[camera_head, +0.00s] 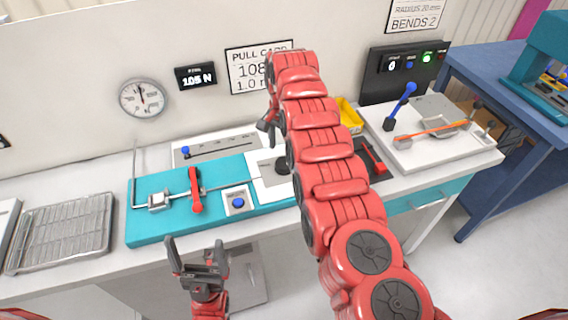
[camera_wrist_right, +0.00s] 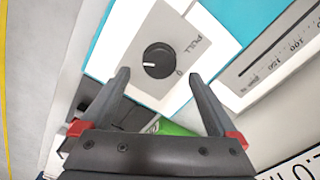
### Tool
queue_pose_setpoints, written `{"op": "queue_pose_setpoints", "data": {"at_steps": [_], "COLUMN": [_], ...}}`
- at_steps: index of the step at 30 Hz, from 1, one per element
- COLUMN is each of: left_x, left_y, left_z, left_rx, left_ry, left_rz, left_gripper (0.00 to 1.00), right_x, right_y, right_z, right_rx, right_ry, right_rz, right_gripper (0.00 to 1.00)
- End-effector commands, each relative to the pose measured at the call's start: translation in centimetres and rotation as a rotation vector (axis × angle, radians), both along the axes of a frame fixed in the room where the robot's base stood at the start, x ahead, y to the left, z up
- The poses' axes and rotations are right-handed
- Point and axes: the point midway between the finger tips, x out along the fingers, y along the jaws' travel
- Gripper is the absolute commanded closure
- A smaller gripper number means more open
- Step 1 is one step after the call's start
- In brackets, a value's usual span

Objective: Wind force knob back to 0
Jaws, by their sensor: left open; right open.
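The force knob (camera_wrist_right: 158,61) is a round black dial on a grey plate (camera_wrist_right: 139,75) marked PULL and 0. In the right wrist view its white pointer line faces left, while the 0 mark lies to its lower right. In the head view the dark knob (camera_head: 282,167) is partly hidden by my right arm. My right gripper (camera_wrist_right: 158,76) is open, with the knob between and beyond its fingertips; no contact is visible. In the head view the right gripper (camera_head: 267,128) hangs above the bench. My left gripper (camera_head: 192,245) is open and empty in front of the bench.
A teal fixture (camera_head: 150,224) with a red lever (camera_head: 195,190) and blue button (camera_head: 238,202) lies left of the knob. A wire rack (camera_head: 62,232) is further left. A white board (camera_head: 450,150) with a blue-handled lever (camera_head: 402,102) stands right. The display reads 105 N (camera_head: 195,77).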

Motion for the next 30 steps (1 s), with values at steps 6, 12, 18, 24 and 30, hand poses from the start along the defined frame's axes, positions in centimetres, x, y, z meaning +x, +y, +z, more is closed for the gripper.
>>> {"op": "queue_pose_setpoints", "data": {"at_steps": [6,12,18,24,30], "left_x": [0.0,0.0,0.0,0.0,0.0], "left_y": [0.0,0.0,0.0,0.0,0.0], "left_z": [1.3,1.4,1.4,1.3,1.4], "left_rx": [0.0,0.0,0.0,0.0,0.0], "left_ry": [0.0,0.0,0.0,0.0,0.0], "left_rz": [0.0,0.0,0.0,0.0,0.0], "left_gripper": [0.05,0.05,0.05,0.05,0.05], "right_x": [0.0,0.0,0.1,0.1,0.0], "right_y": [-0.1,0.0,0.0,0.0,0.0], "right_z": [-3.4,-4.6,-4.8,-4.8,-4.8], "right_rx": [0.0,0.001,0.002,0.002,0.002], "right_ry": [0.001,-0.001,-0.001,-0.001,-0.001], "right_rz": [-0.001,-0.001,-0.001,-0.001,-0.001], "right_gripper": [0.05,0.05,0.05,0.32,0.68]}}
